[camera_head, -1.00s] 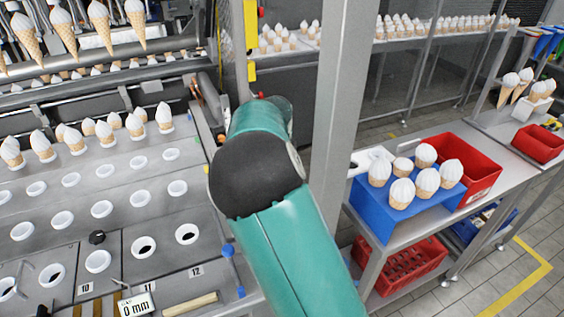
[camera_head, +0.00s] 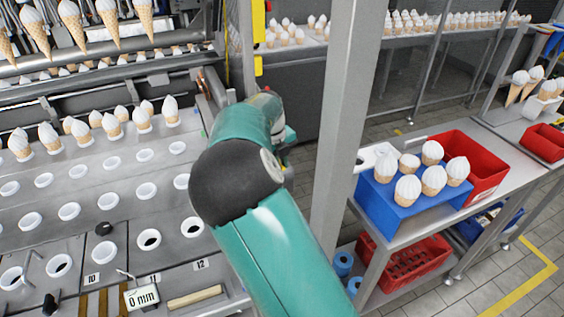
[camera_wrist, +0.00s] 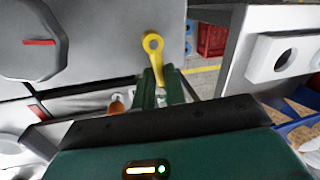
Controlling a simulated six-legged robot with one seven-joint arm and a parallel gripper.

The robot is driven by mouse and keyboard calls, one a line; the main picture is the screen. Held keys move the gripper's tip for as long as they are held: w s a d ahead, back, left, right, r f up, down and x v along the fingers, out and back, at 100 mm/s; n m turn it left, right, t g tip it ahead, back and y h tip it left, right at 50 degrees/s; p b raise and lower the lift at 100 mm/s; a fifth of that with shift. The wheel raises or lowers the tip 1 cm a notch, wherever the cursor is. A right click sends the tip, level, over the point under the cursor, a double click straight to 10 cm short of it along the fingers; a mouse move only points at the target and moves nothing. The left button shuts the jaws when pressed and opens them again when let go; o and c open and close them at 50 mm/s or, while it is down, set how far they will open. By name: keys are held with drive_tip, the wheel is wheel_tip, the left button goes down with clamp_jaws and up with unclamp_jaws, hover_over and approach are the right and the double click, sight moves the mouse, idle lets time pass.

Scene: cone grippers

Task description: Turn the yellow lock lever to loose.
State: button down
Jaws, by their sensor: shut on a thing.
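The yellow lock lever (camera_wrist: 156,61) shows in the wrist view, upright in the picture, with a round eye at its upper end. It lies against a grey panel (camera_wrist: 110,45). My gripper (camera_wrist: 159,84) is shut on the lower end of the lever, with a green finger on each side. In the head view my own arm hides the lever and my gripper. I cannot read any tight or loose marking beside the lever.
A grey knob with a red mark (camera_wrist: 40,43) is left of the lever. In the head view a steel post (camera_head: 345,130) stands right of my arm. A blue stand (camera_head: 388,199) with several cones and a red bin (camera_head: 487,181) sit on the right bench.

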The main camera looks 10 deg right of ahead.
idle(0.4)
drive_tip(key=c, duration=1.5)
unclamp_jaws()
drive_tip(key=shift+o, duration=0.2)
drive_tip(key=shift+r, duration=0.1)
wheel_tip(320, 180, up, 13)
drive_tip(key=a, duration=0.2)
drive_tip(key=shift+s+a+r, duration=0.2)
drive_tip(key=shift+s+a, duration=0.1)
drive_tip(key=shift+s, duration=0.15)
